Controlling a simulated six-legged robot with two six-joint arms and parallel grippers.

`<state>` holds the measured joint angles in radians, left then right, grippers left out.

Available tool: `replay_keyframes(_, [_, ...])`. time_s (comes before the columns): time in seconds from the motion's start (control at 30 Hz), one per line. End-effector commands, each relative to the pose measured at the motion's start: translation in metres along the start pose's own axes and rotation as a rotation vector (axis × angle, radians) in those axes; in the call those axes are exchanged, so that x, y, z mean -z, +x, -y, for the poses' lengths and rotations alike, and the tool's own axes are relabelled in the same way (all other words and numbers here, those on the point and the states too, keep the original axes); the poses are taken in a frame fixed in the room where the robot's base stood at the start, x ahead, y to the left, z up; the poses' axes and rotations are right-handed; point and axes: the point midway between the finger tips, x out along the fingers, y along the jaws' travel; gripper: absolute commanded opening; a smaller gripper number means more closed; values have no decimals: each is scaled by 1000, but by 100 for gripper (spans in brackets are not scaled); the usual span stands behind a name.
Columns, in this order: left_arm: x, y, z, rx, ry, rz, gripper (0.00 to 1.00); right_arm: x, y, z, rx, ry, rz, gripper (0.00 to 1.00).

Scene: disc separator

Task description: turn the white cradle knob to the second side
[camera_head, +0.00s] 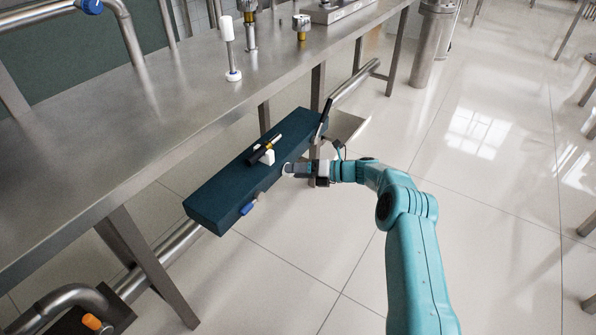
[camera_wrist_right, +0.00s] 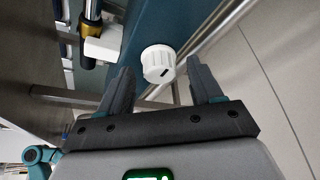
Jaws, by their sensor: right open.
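The white knob (camera_wrist_right: 158,62) is round and ribbed, with a short dark slanted mark on its face. It sits on the side of a dark teal box (camera_head: 225,194). In the right wrist view it lies between and just beyond my right gripper's fingers (camera_wrist_right: 158,78), which are spread on either side with gaps. In the head view my right gripper (camera_head: 291,170) is at the box's near side and largely hides the knob. A white cradle (camera_head: 268,157) on top of the box holds a dark cylinder with a gold band (camera_head: 262,150). My left gripper is not in view.
A blue knob (camera_head: 248,208) is on the same box side, to the left. A steel table (camera_head: 150,110) with white and gold fittings stands behind. A steel pipe (camera_head: 355,80) runs past the box's right end. The tiled floor (camera_head: 300,260) in front is clear.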

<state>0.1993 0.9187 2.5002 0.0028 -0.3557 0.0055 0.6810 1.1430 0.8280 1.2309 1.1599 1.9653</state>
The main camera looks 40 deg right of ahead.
Motion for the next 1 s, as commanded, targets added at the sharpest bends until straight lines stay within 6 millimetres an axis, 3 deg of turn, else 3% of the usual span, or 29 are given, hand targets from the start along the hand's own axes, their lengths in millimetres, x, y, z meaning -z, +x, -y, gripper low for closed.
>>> replay_keyframes(0.17, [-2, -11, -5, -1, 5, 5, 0, -3, -28, -2, 3, 2, 2, 65])
replay_keyframes(0.4, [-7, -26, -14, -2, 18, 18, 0, -3, -93, -2, 4, 3, 3, 65])
replay_keyframes(0.6, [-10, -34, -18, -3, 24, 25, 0, -2, -137, -2, 3, 1, 2, 65])
replay_keyframes(0.8, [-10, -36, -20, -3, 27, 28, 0, -1, -159, 0, 2, 0, 1, 65])
replay_keyframes(1.0, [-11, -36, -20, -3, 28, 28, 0, 0, -162, 0, 0, 0, 0, 65])
